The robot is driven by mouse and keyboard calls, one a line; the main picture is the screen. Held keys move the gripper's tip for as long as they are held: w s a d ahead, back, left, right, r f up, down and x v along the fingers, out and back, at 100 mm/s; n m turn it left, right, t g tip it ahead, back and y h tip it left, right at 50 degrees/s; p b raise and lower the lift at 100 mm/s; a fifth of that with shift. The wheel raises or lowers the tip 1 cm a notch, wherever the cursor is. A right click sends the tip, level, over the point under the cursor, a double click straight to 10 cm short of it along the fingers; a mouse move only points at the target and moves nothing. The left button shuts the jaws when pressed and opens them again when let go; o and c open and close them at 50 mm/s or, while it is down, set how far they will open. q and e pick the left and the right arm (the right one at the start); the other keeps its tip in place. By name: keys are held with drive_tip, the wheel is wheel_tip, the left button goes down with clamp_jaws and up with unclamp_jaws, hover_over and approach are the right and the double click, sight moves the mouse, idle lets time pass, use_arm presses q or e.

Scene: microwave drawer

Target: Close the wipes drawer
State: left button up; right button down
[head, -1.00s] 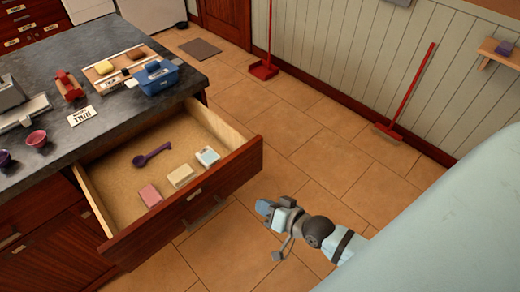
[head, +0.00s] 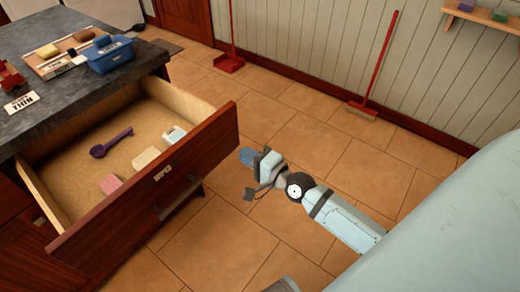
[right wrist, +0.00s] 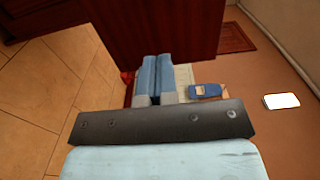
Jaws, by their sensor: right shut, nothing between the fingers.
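The wooden drawer (head: 200,165) stands pulled out from the dark-topped counter, its dark red front facing my right arm. In it lie a purple spoon (head: 112,143), a pink block (head: 110,184), a cream block (head: 146,158) and a white and blue item (head: 174,134). The drawer's label (head: 162,174) is too small to read. My right gripper (head: 245,155) is shut and empty, just right of the drawer front, with a small gap in the head view. In the right wrist view, its blue fingers (right wrist: 154,72) lie together before a dark red panel (right wrist: 160,28). My left gripper is out of view.
A blue basket (head: 110,57), a wooden tray (head: 50,70) and a sign (head: 21,102) are on the counter. A red broom (head: 377,65) and a red dustpan (head: 229,63) stand by the wall.

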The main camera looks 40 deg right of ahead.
sight(221, 140)
drive_tip(key=x, duration=0.6)
drive_tip(key=shift+w+a+b, duration=0.15)
drive_tip(key=shift+w+b, duration=0.15)
drive_tip(key=shift+w, duration=0.2)
